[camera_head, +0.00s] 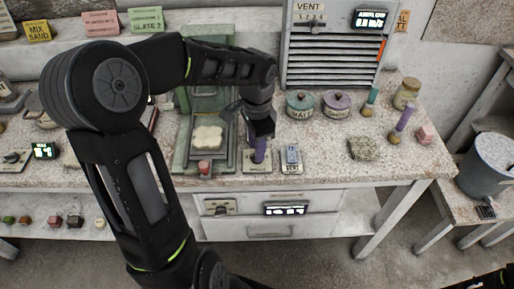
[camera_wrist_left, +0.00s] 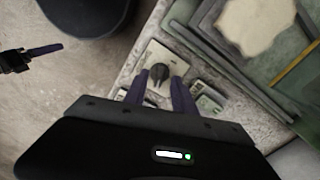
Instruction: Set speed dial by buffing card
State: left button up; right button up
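My left gripper (camera_head: 258,158) comes down over a small labelled plate (camera_head: 256,169) at the front edge of the bench. In the left wrist view its purple fingers (camera_wrist_left: 162,88) are apart, with a dark dial knob (camera_wrist_left: 158,74) showing between and just beyond their tips. I cannot tell whether they touch the knob. In the head view the gripper hides this knob. A green card (camera_head: 146,19), a pink card (camera_head: 100,23) and a yellow card (camera_head: 38,31) stand at the back left; I cannot read which is the buffing card. Part of my right gripper (camera_wrist_left: 30,56) shows in the left wrist view.
A green machine (camera_head: 181,150) with a pale slab (camera_head: 208,139) stands left of the dial. A small vent switch (camera_head: 291,156) is close on the right. A bucket (camera_head: 492,165) stands beyond the bench.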

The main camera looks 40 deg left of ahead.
pick_arm(q)
jog(key=shift+f, duration=0.65)
grip_shut()
